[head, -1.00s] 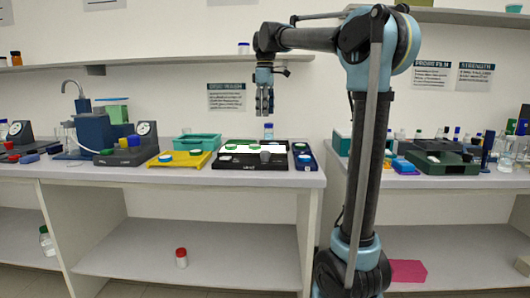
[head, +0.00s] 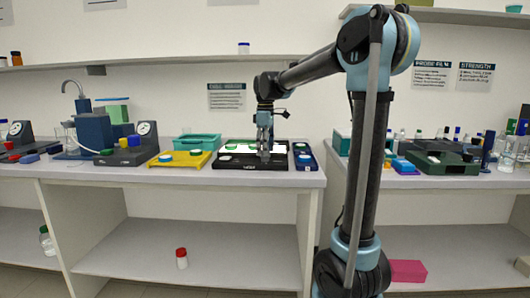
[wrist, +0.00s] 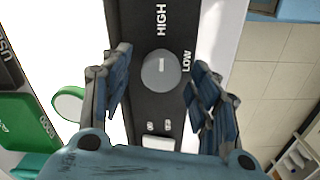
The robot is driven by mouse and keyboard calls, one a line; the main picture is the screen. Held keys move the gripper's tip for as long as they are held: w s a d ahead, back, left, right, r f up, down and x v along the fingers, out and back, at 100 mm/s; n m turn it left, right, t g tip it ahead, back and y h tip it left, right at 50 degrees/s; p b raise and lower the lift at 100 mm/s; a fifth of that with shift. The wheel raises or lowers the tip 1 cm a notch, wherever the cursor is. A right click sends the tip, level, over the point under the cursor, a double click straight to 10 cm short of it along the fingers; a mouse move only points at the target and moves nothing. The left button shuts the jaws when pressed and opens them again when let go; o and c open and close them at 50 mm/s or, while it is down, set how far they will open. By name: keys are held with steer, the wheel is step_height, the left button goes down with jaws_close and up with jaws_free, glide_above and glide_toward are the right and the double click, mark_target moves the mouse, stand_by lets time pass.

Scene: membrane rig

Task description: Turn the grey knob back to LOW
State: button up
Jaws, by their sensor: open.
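The grey knob (wrist: 163,72) is round and sits on a dark panel strip (wrist: 185,20) in the wrist view. Its short white mark lies on the side toward the word HIGH. LOW is printed to the right of the knob. My gripper (wrist: 160,84) is open, with one finger on each side of the knob and a visible gap to both. I cannot tell how far above the panel the fingertips are. In the head view my gripper (head: 264,150) is down over the black-and-white unit (head: 238,165) and hides the knob.
A white button (wrist: 158,144) and a green round cap (wrist: 69,103) are near the knob. In the head view a yellow tray (head: 180,160) stands left of the unit and a blue tray (head: 304,157) close on its right.

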steer(key=shift+f, duration=0.45)
steer(key=c, duration=1.1)
steer(key=shift+o, duration=0.2)
